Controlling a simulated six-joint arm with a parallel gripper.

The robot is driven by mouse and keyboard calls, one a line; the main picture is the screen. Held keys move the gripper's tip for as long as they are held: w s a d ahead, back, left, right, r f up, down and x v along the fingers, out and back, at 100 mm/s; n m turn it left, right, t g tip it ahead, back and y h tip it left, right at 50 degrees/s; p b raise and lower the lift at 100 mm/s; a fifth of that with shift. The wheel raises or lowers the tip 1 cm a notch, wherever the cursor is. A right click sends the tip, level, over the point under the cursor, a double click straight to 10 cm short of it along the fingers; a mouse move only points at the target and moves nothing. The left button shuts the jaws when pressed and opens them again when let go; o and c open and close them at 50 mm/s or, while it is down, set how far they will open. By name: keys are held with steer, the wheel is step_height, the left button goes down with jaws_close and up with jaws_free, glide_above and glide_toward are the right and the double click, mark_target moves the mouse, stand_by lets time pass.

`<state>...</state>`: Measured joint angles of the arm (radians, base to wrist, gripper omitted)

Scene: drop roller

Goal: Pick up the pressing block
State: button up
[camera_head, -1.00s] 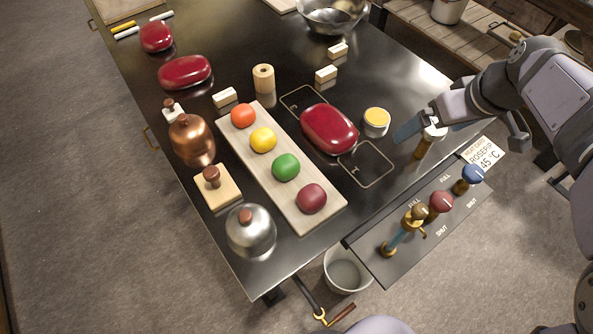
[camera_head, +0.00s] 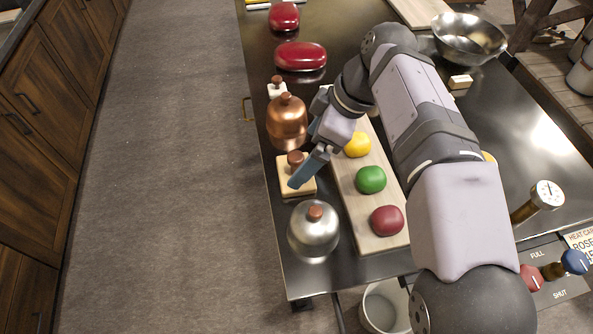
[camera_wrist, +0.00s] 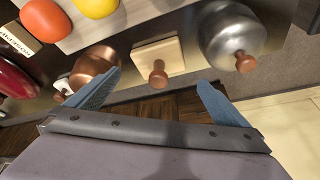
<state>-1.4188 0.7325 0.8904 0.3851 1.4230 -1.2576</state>
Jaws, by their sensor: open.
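The pressing block is a pale square wooden plate with a brown knob handle (camera_head: 284,176). It sits on the dark metal table (camera_head: 290,272) between the copper dome and the steel dome. My gripper (camera_head: 303,158) is open and empty, close to the block, and one blue finger covers part of it in the head view. In the wrist view the pressing block (camera_wrist: 145,58) lies just beyond my open gripper (camera_wrist: 159,78), its knob roughly centred between the fingertips. I see no contact with the knob.
The copper dome (camera_head: 287,120) and steel dome (camera_head: 313,238) stand close on either side of the block. A long board (camera_head: 355,205) with coloured balls lies right of it. A small white block with a knob (camera_head: 277,90) and red slabs (camera_head: 300,56) are farther back.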

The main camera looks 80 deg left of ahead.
mark_target(295, 165)
steer(key=shift+p+x, duration=0.65)
steer(key=shift+x, duration=2.85)
steer(key=shift+a, duration=0.1)
steer(key=c, duration=1)
